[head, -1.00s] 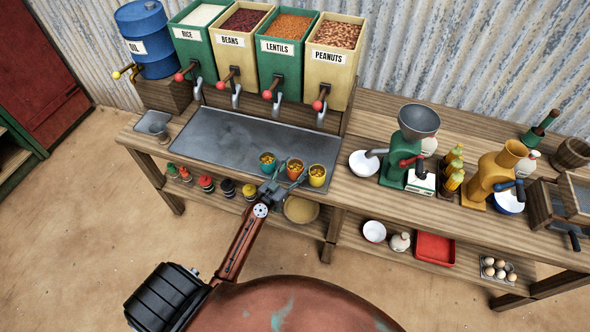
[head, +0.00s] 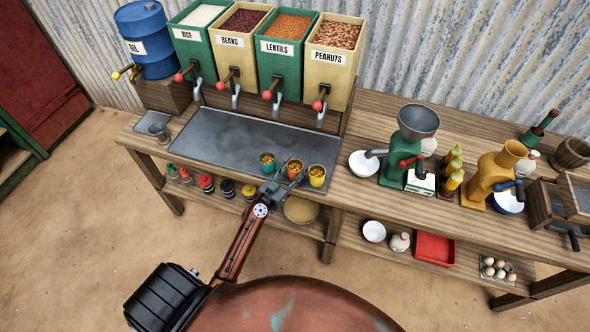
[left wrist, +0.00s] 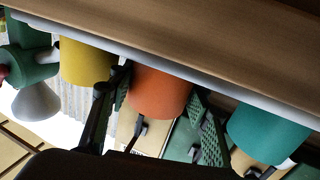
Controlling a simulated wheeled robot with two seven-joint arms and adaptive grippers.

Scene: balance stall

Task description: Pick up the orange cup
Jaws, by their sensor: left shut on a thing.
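The orange cup (head: 294,170) stands at the front of the grey metal tray (head: 240,140), filled with yellowish bits. A teal cup (head: 267,162) is to its left and a yellow cup (head: 317,176) to its right. My left gripper (head: 284,180) reaches in from the front and is shut on the orange cup. In the left wrist view the orange cup (left wrist: 160,92) sits between the two green-padded fingers (left wrist: 158,108). There the yellow cup (left wrist: 86,62) and teal cup (left wrist: 266,132) flank it. Whether its base touches the tray is hard to tell. My right gripper is out of view.
Dispensers for rice, beans, lentils (head: 280,60) and peanuts stand behind the tray, with spouts over it. A green grinder (head: 410,150) and white bowl (head: 363,163) stand to the right. Small jars (head: 206,184) and a round bowl (head: 301,210) are on the lower shelf.

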